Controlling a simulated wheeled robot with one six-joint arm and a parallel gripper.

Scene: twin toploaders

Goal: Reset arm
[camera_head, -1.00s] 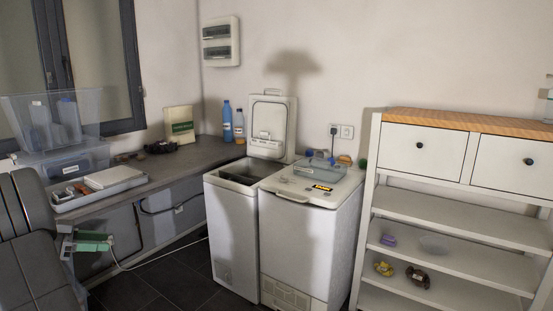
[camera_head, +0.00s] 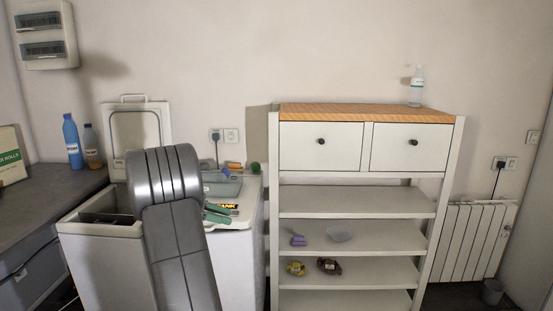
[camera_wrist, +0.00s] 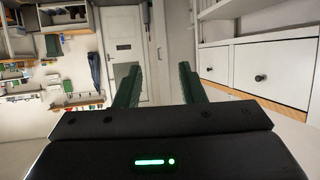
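My arm crosses the left-middle of the head view, in front of the two white toploaders. My arm hides part of both machines.
A white shelf unit (camera_head: 364,146) with two drawers stands right of the toploaders. A bottle (camera_head: 416,88) is on its top. A radiator (camera_head: 474,238) is further right. A grey counter (camera_head: 45,207) is at left. The wrist view shows a white door (camera_wrist: 124,50) beyond open floor.

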